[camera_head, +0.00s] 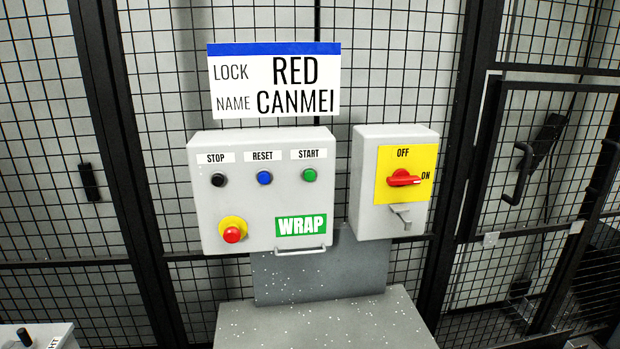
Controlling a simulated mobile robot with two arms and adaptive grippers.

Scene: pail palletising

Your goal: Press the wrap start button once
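The wrap control box (262,222) is a light grey panel with a green WRAP label (301,225). The green start button (309,175) sits at its upper right, under a START label (309,154). To its left are the blue reset button (264,178) and the black stop button (218,180). A red emergency knob (232,235) on a yellow base sits at the lower left of the box. Neither of my grippers shows in the head view.
A grey switch box (365,215) with a red rotary handle (403,178) pointing towards ON stands right of the panel. A sign (275,97) reading LOCK RED, NAME CANMEI hangs above. Black mesh fencing (400,60) is behind. A grey ledge (330,325) is below.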

